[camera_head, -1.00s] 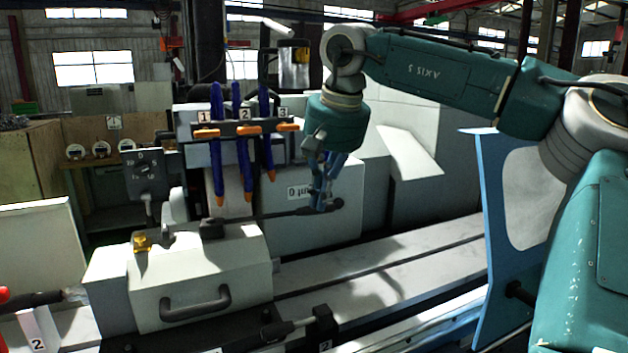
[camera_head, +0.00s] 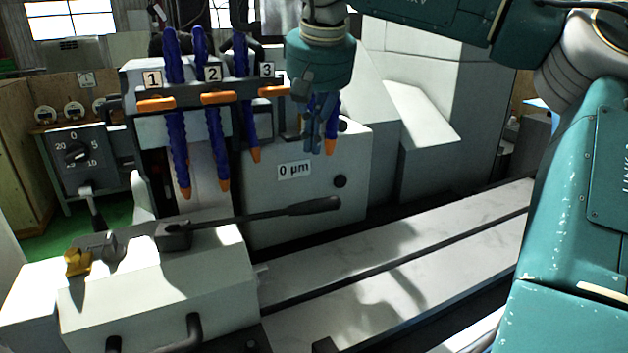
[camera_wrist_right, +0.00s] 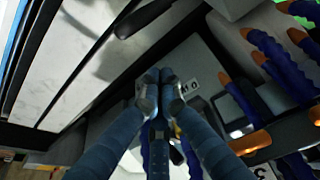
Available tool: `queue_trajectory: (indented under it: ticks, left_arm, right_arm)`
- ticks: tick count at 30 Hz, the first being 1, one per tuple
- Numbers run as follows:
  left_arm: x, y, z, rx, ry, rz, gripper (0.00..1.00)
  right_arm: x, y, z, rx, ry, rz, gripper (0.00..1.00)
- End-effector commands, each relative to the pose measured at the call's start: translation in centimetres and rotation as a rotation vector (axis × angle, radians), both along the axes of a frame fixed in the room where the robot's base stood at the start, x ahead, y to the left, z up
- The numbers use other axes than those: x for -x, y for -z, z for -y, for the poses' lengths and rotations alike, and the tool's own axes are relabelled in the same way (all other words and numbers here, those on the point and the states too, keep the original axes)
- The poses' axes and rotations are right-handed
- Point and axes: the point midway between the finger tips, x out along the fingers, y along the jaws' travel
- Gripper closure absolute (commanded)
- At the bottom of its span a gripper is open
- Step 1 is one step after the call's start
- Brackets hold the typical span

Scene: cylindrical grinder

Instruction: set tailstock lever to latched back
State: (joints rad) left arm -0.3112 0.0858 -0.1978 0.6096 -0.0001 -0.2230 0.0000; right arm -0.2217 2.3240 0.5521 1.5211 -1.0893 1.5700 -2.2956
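The tailstock lever (camera_head: 315,205) is a black rod with a thick handle. It runs to the right from its pivot block (camera_head: 174,236) on top of the white tailstock housing (camera_head: 165,290). Its dark handle (camera_wrist_right: 140,20) shows at the top of the right wrist view. My right gripper (camera_head: 314,147) points down above and behind the lever handle in the head view, apart from it. In the right wrist view its fingertips (camera_wrist_right: 159,76) meet, with nothing visible between them. My left gripper is not in view.
Several blue hoses (camera_head: 213,140) with orange tips hang left of and near my right gripper, below number plates. A white box labelled 0 µm (camera_head: 275,205) stands behind the lever. A dial box (camera_head: 75,155) is at left. The pale machine bed (camera_head: 400,255) is clear.

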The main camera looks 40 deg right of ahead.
Motion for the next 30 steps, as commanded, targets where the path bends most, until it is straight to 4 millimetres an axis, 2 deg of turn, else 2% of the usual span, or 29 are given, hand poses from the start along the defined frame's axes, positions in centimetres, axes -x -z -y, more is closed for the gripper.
queue_trajectory:
  ticks: [5,10,17,24,30]
  left_arm:
    - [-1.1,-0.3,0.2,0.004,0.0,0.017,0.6]
    - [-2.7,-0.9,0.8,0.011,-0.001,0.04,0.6]
    - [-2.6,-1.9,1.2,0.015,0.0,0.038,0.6]
    - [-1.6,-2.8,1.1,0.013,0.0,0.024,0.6]
    - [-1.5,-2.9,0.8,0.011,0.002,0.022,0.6]
  right_arm:
    - [-0.4,1.6,0.3,-0.003,0.001,-0.005,1.0]
    - [-1.3,4.6,0.8,-0.003,0.0,-0.006,1.0]
    - [-2.7,9.3,1.7,-0.003,0.0,-0.007,1.0]
    - [-0.3,9.3,0.2,-0.003,-0.001,-0.001,1.0]
    - [0.6,9.4,-0.3,-0.002,0.002,0.0,1.0]
